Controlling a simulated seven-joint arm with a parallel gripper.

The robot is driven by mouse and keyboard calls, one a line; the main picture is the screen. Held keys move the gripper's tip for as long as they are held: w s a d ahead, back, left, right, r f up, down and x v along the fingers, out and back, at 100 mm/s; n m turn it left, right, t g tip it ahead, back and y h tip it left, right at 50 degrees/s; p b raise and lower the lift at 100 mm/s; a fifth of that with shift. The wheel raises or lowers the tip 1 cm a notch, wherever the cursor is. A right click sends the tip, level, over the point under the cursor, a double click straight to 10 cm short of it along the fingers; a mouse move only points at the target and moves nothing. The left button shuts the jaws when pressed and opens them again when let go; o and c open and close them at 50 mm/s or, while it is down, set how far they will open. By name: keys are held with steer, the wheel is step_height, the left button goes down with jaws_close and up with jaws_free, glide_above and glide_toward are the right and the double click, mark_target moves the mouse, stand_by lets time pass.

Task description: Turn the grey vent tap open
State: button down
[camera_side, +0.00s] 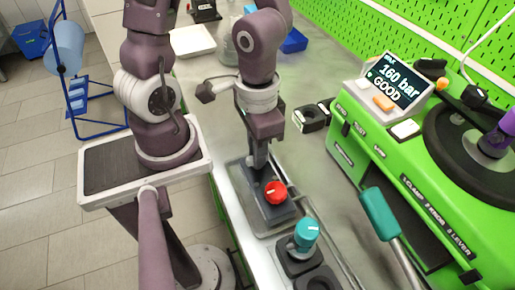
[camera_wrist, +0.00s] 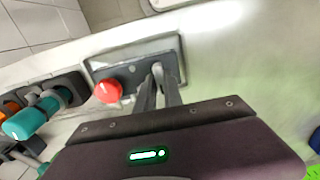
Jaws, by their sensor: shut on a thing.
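My gripper (camera_side: 257,165) points down over the far end of a dark grey base plate (camera_side: 285,212) on the bench. In the wrist view its two fingers (camera_wrist: 158,76) are close together over the right half of the plate (camera_wrist: 172,57). They are shut on a small grey piece, which I take to be the grey vent tap. The fingers hide most of it, so its turn angle cannot be told. A red knob (camera_side: 276,192) stands on the same plate, just beside the fingers; it also shows in the wrist view (camera_wrist: 108,91).
A teal-capped valve (camera_side: 306,234) stands nearer the camera, beyond the plate's near end. A green console (camera_side: 440,170) on the right has a display (camera_side: 396,80) reading "160 bar GOOD" and a teal-handled lever (camera_side: 380,214). A black block (camera_side: 312,117) lies on the bench between.

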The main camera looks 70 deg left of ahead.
stand_by(0.4)
steer(key=c, duration=1.5)
jaws_free()
steer(key=shift+o, duration=0.2)
steer(key=shift+r, duration=2.5)
steer(key=shift+s+d+r, duration=0.15)
steer(key=shift+r, duration=2.4)
